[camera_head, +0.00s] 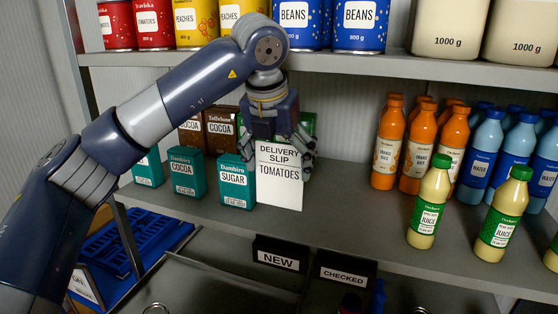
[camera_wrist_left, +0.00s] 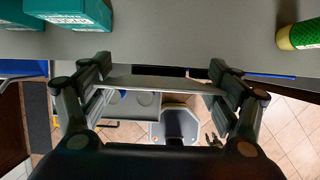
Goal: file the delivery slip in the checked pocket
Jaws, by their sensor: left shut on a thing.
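The delivery slip (camera_head: 280,186) is a white card reading "DELIVERY SLIP TOMATOES". It hangs upright below my left gripper (camera_head: 280,152), in front of the middle shelf. My left gripper is shut on the slip. In the left wrist view the slip (camera_wrist_left: 160,83) is a thin grey strip, nearly edge-on, between the fingers of my left gripper (camera_wrist_left: 157,82). The checked pocket (camera_head: 343,273) has a black "CHECKED" label below the shelf's front edge, lower right of the slip and apart from it. Its opening cannot be made out. My right gripper is not identifiable.
A "NEW" pocket (camera_head: 279,256) sits left of the checked one. Sugar (camera_head: 237,184) and cocoa (camera_head: 187,174) boxes stand left of the slip. Orange bottles (camera_head: 388,145) and green-labelled juice bottles (camera_head: 429,205) stand to the right. Shelf space between slip and bottles is clear.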

